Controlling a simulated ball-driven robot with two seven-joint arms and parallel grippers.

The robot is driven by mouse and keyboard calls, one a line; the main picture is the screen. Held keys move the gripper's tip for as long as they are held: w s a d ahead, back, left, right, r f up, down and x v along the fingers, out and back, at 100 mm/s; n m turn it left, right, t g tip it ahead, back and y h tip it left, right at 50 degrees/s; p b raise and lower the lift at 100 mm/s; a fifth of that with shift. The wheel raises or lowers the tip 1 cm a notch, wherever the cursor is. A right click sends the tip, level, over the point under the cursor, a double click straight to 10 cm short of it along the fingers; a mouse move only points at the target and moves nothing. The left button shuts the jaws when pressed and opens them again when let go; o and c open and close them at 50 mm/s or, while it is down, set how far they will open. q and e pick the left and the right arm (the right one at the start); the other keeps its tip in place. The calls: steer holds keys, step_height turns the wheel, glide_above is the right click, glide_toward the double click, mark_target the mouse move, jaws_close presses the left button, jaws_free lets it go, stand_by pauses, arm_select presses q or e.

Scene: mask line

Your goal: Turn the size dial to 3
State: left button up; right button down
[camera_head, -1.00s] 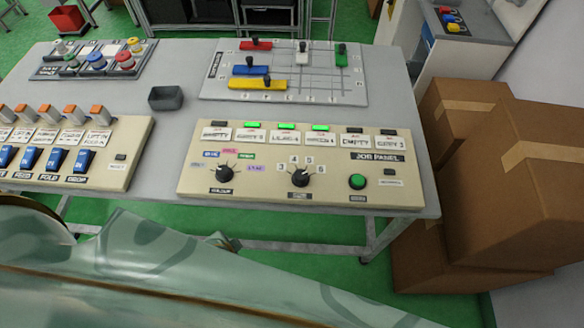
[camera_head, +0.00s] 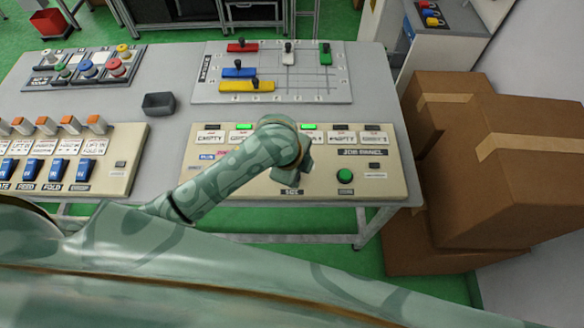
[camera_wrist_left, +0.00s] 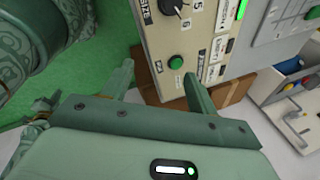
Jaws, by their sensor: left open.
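The size dial (camera_wrist_left: 170,7) is a black knob at the top edge of the left wrist view, with the numbers 5 and 6 beside it. Its top is cut off there and I cannot tell which number it points at. In the head view my left arm hides the dial; its label (camera_head: 292,191) shows just below my left gripper (camera_head: 294,174). In the left wrist view the two fingers of this gripper (camera_wrist_left: 159,73) are apart and empty, over the panel's front edge near the green button (camera_wrist_left: 175,62). My right gripper is out of view.
The job panel (camera_head: 384,192) also has a green button (camera_head: 345,176) right of the dial and lit lamps along its back. A board with coloured sliders (camera_head: 334,91) lies behind it. Cardboard boxes (camera_head: 511,180) stand right.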

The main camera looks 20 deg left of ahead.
arm_select(q)
steer(key=w+a+m+g+y, duration=0.25)
steer(key=w+a+m, duration=0.2)
steer(key=w, duration=0.25)
steer(key=shift+m+g+h, duration=0.35)
steer(key=shift+m, duration=0.1)
steer(key=f+b, duration=0.2)
steer(key=f, duration=0.3)
steer(key=f+b, duration=0.2)
steer(key=f, duration=0.3)
steer(key=f+b, duration=0.2)
steer(key=f, duration=0.3)
steer(key=shift+w+d+f+b, duration=0.1)
steer(key=shift+d+f+b, duration=0.2)
steer(key=shift+d, duration=0.05)
steer(key=shift+r, duration=0.1)
steer(key=c, duration=1)
